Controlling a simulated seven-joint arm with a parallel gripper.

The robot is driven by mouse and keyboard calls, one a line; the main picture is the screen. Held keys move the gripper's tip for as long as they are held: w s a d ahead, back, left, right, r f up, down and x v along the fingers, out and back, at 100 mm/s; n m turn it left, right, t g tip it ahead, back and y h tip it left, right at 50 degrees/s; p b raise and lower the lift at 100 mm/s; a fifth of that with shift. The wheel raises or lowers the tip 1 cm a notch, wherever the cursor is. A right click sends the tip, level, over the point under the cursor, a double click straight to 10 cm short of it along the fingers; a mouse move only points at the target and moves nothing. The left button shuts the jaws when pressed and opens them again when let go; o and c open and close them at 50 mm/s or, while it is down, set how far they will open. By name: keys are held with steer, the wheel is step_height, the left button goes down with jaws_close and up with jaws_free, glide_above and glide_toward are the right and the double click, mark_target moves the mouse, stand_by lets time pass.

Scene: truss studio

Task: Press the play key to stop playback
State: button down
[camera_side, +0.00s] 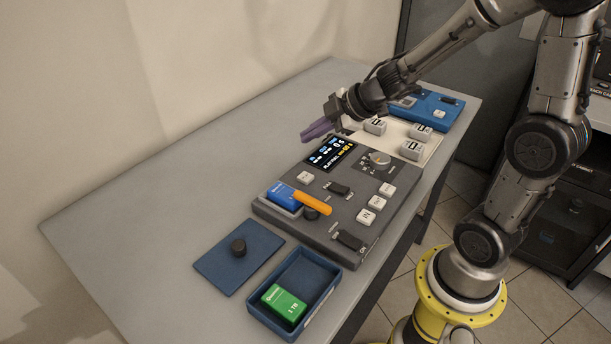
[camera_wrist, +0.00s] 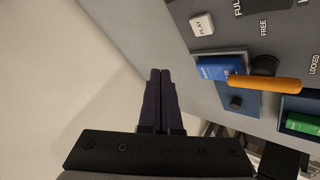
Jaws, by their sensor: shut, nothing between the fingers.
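The play key (camera_wrist: 202,24) is a white square key marked PLAY at the top of the wrist view. In the side view it appears to be the white key (camera_side: 305,177) at the left of the grey deck (camera_side: 330,222), below the lit screen (camera_side: 332,154). My gripper (camera_side: 306,134) has purple fingers and hangs above the far left edge of the deck, clear of the key. In the wrist view its fingers (camera_wrist: 160,72) are together and empty, to the left of and below the key.
A blue cartridge (camera_side: 282,196) sits in the deck beside an orange lever (camera_side: 312,204). In front are a blue lid (camera_side: 222,266) with a black knob and an open blue box (camera_side: 328,272) holding a green cartridge (camera_side: 284,305). The table's left side is clear.

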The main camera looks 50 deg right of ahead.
mark_target(311, 177)
steer(key=shift+f, duration=4.1)
steer(key=shift+f, duration=0.4)
steer(key=shift+f, duration=0.45)
steer(key=shift+r, duration=0.85)
steer(key=shift+r, duration=0.1)
steer(key=shift+r, duration=2.4)
